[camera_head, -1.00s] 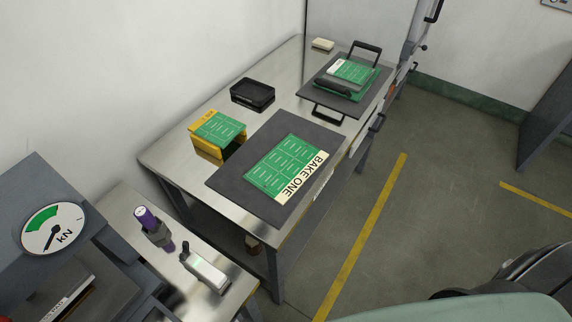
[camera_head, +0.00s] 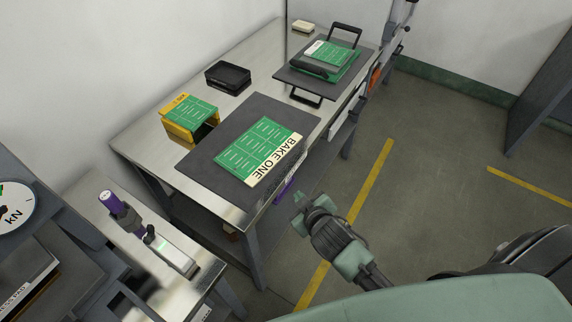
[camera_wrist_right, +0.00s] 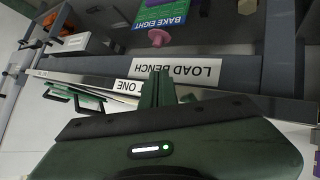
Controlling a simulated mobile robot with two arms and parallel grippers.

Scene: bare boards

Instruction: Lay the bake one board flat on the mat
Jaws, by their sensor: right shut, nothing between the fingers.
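The bake one board (camera_head: 258,152), a green panel with white printing and a cream BAKE ONE strip, lies on the dark grey mat (camera_head: 205,168) at the near end of the steel bench. It looks flat, with its label strip toward the aisle-side edge. My right gripper (camera_head: 301,203) is shut and empty, in the air beside the bench's front edge, apart from the board. In the right wrist view its fingers (camera_wrist_right: 157,88) are together in front of the bench edge. My left gripper is not in view.
A yellow rack holding green boards (camera_head: 190,116) and a black tray (camera_head: 228,76) stand behind the mat. A second plate with handles (camera_head: 317,76) carries a green board at the far end. In the wrist view a LOAD BENCH sign (camera_wrist_right: 174,69) marks the bench front. Aisle floor is clear.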

